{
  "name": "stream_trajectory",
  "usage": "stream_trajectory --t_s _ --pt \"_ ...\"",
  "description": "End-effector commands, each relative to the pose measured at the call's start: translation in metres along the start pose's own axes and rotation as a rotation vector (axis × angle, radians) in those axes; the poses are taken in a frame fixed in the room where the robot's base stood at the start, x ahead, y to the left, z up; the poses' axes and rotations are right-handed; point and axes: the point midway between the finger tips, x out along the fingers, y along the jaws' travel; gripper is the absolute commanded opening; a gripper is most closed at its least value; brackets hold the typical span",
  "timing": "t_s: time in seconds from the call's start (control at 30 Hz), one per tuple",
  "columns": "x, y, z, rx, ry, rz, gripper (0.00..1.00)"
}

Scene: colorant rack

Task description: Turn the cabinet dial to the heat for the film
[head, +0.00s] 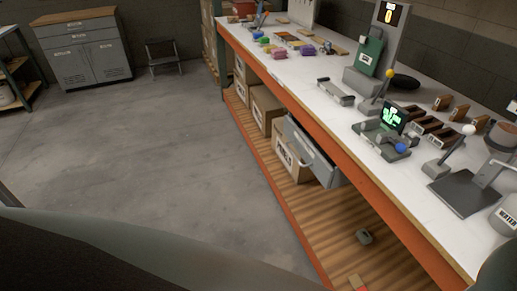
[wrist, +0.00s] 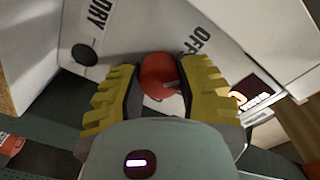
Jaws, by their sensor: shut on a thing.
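In the wrist view, a round red dial (wrist: 160,76) with a pale pointer mark stands on the white cabinet panel (wrist: 130,47). My gripper (wrist: 163,82) has its yellow ribbed fingers on either side of the dial and is shut on it. The pale mark points toward the right finger. The panel bears the words "DRY" at upper left and "OFF" at upper right of the dial, seen tilted. Part of the dial's near side and the lettering below it are hidden by my gripper. The dial and my gripper do not show in the head view.
A dark round part (wrist: 84,54) sits left of the dial, and a dark label with a glowing orange display (wrist: 240,98) lies to its right. In the head view, a long white workbench (head: 310,85) carries several tools. Grey floor (head: 150,150) lies open to its left.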

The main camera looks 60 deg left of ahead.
Motion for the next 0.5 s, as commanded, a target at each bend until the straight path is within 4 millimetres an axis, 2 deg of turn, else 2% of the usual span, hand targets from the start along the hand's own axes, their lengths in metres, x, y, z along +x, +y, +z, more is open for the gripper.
stream_trajectory --t_s 0.5 --pt "-0.0002 -0.0001 -0.0009 0.497 -0.012 0.005 0.0"
